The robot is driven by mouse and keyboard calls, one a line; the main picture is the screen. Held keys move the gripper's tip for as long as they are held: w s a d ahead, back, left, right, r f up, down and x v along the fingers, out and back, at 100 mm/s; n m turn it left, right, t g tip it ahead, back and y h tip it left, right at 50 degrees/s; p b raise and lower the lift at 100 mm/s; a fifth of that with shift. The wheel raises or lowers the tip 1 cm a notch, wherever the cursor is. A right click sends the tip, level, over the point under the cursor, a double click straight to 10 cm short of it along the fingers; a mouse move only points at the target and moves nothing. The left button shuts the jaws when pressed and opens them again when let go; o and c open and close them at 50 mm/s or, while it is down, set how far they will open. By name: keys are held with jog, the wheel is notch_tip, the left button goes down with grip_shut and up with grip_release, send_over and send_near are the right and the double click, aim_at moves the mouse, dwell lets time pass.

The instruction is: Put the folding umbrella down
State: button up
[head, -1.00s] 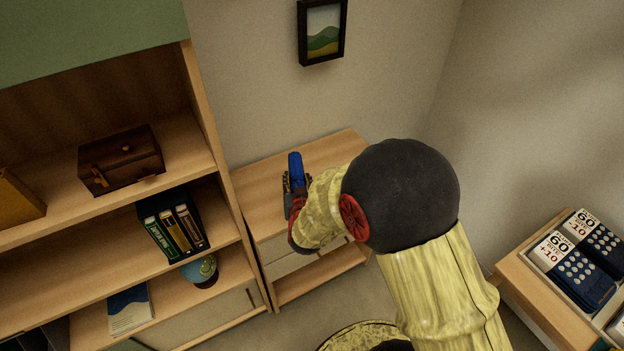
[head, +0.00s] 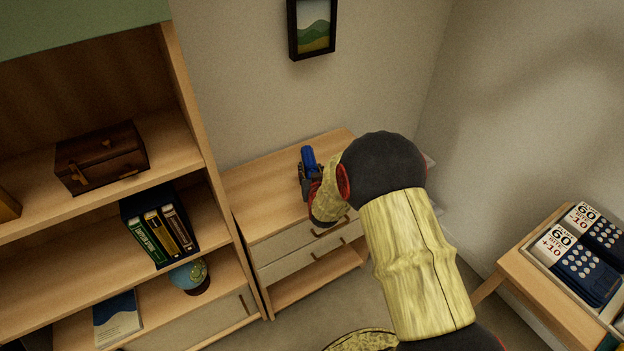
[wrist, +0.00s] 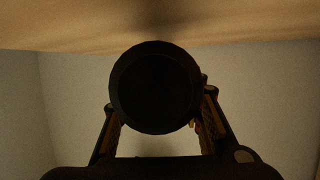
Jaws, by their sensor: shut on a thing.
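The folding umbrella (head: 309,156) is blue and shows as a short rod sticking up past my gripper in the head view. My gripper (head: 309,177) is shut on it, over the top of a light wooden dresser (head: 265,192). In the wrist view the umbrella's dark round end (wrist: 155,88) fills the middle, between the two fingers (wrist: 158,128). The wooden surface (wrist: 160,28) shows along the top of that view. My arm hides part of the dresser's right side. I cannot tell whether the umbrella touches the dresser top.
A bookcase (head: 185,95) stands left of the dresser, with a wooden chest (head: 100,157), books (head: 160,230) and a globe (head: 189,276). A framed picture (head: 312,28) hangs above. A table with boxed cards (head: 585,255) is at right. The dresser top's left part is bare.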

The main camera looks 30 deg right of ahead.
jog(key=shift+w+d+f+b, duration=0.15)
jog(key=shift+f+b, duration=0.3)
jog(key=shift+f, duration=0.5)
jog(key=shift+d+f+b, duration=0.1)
jog(key=shift+f+b, duration=0.3)
jog(key=shift+f, duration=0.5)
jog(key=shift+f, duration=0.15)
jog(key=o, duration=1.3)
jog(key=shift+o, duration=0.6)
